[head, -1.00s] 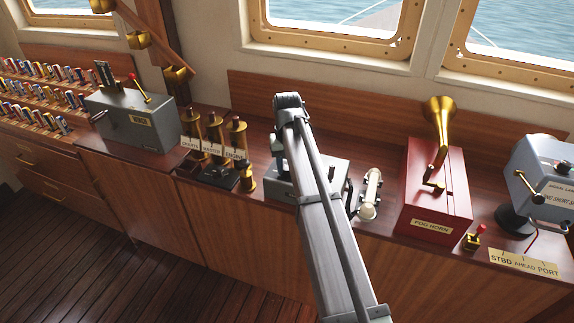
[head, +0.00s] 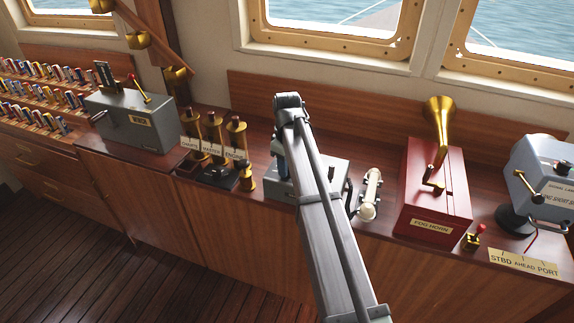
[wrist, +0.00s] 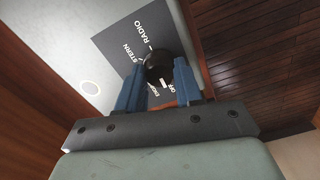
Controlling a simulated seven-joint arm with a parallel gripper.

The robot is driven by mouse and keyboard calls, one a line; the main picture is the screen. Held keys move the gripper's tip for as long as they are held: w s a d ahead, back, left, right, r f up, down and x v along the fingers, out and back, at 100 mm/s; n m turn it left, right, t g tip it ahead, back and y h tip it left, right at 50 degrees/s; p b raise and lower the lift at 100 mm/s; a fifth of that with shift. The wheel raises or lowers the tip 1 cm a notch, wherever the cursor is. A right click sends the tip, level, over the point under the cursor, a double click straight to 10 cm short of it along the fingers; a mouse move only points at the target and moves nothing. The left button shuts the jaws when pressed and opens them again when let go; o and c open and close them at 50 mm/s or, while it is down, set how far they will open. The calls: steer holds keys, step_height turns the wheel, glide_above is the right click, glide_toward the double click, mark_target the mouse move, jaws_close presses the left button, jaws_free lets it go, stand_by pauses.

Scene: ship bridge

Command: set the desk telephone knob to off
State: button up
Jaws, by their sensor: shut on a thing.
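The desk telephone is a grey box (head: 282,190) on the counter, partly hidden behind my arm in the head view. In the wrist view its dark label plate (wrist: 118,48) reads RADIO, STERN, OFF and another partly covered word. A round black knob (wrist: 157,62) stands on this plate. My gripper (wrist: 159,70) has its two blue fingers shut on the knob, one on each side. A white mark shows by the knob near OFF; I cannot tell clearly where the knob points. In the head view the knob is hidden.
A pale handset (head: 371,190) lies right of the box, then a red fog horn box (head: 434,195) and a signal lamp (head: 540,170). Brass voice pipes (head: 214,135) stand close on the left, with a grey lever box (head: 135,125) beyond.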

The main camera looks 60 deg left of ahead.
steer(key=shift+n, duration=0.3)
steer(key=o, duration=1)
steer(key=shift+o, duration=0.2)
step_height(320, 180, up, 14)
steer(key=shift+f, duration=0.1)
stand_by(0.6)
